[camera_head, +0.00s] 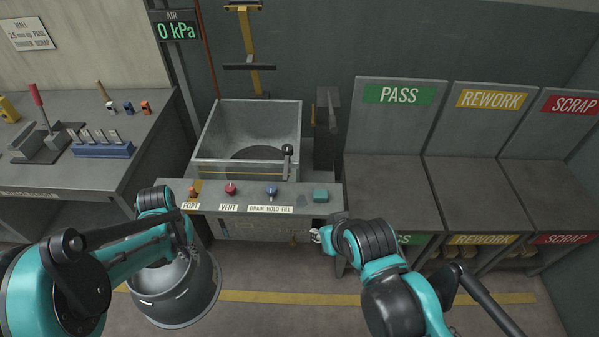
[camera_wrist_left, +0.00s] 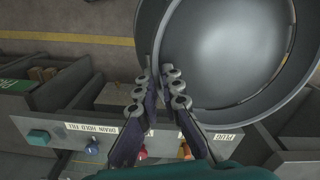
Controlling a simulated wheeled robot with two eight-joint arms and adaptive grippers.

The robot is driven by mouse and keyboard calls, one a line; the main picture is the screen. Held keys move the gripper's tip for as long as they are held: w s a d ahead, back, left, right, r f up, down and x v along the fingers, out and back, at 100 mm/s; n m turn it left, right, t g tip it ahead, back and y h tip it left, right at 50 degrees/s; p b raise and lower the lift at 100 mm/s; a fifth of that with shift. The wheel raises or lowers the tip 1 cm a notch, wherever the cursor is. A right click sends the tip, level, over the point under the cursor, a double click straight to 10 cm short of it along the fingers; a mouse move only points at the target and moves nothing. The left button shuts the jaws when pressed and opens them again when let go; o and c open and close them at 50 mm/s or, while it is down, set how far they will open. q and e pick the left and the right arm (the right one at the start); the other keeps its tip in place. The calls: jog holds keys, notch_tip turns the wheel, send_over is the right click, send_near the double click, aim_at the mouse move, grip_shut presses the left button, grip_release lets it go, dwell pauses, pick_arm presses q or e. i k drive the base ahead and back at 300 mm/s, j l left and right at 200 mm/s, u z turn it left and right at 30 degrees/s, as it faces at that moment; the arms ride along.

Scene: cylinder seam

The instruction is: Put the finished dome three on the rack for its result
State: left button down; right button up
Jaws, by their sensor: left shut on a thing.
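The dome (camera_head: 172,302) is a grey metal bowl-like shell at lower left in the head view, in front of the tank bench, above the floor. It fills the upper right of the left wrist view (camera_wrist_left: 235,50), with its rounded inside showing. My left gripper (camera_wrist_left: 157,80) is shut on its rim; in the head view the fingers are partly hidden by my arm. My right gripper (camera_head: 318,235) is by the bench's front right corner, mostly hidden by its own wrist. The rack has bays signed PASS (camera_head: 385,185), REWORK (camera_head: 478,190) and SCRAP (camera_head: 552,190); their tops look empty.
The open tank (camera_head: 205,165) stands behind a control panel (camera_head: 225,188) with port, vent and drain-hold-fill controls. The air display (camera_head: 176,30) reads 0 kPa. A side bench (camera_head: 60,190) holds tools at left. A wall sign (camera_head: 28,34) mentions wall thickness, pass and scrap.

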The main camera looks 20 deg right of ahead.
aim_at(377, 193)
jog(key=k+l, duration=0.1)
jog(key=l, duration=0.4)
jog(key=k+l, duration=0.1)
jog(key=l, duration=0.9)
jog(key=k+l, duration=0.15)
jog(key=l, duration=0.35)
